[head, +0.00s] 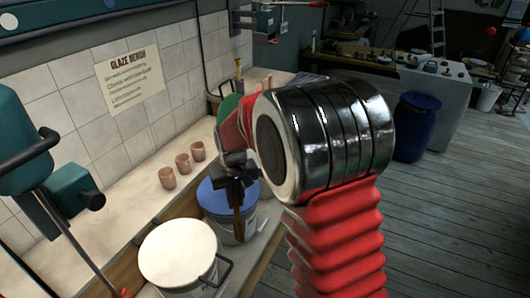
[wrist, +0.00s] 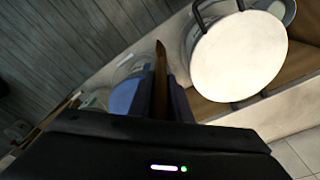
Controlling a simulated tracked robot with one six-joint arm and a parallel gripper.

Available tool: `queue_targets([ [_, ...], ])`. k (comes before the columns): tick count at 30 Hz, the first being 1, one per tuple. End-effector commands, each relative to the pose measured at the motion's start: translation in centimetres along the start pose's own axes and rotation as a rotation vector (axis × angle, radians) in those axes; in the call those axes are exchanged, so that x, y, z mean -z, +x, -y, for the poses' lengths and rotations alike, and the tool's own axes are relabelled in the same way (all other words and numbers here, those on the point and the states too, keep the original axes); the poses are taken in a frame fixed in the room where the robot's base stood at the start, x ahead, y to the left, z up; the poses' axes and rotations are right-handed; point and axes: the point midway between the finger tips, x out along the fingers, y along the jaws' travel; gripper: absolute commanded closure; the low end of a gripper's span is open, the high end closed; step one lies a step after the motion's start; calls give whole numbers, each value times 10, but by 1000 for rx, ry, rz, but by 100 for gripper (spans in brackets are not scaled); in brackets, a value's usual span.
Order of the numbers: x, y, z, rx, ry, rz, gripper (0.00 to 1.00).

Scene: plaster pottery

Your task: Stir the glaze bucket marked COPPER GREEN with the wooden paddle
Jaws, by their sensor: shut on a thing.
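My gripper (head: 236,184) is shut on the wooden paddle (head: 238,222), a brown stick that points down. In the wrist view the paddle (wrist: 160,72) stands between the two dark fingers. In the head view the paddle crosses in front of a bucket with a blue top (head: 212,197); I cannot tell whether it touches it. That blue top also shows in the wrist view (wrist: 124,96), left of the paddle. A bucket with a white top (head: 178,250) stands nearer, and it shows in the wrist view (wrist: 238,58). No COPPER GREEN marking is readable.
The buckets stand on a ledge along the bench (head: 140,197). Several clay cups (head: 183,164) stand on the bench behind them. A green round thing (head: 228,106) is partly hidden behind my arm. A blue barrel (head: 416,127) stands on the open wooden floor at right.

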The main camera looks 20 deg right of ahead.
Motion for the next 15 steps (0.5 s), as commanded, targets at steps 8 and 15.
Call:
queue_targets([
  [8, -4, 14, -1, 0, -1, 3, 100],
  [15, -27, 81, -5, 1, -2, 9, 100],
])
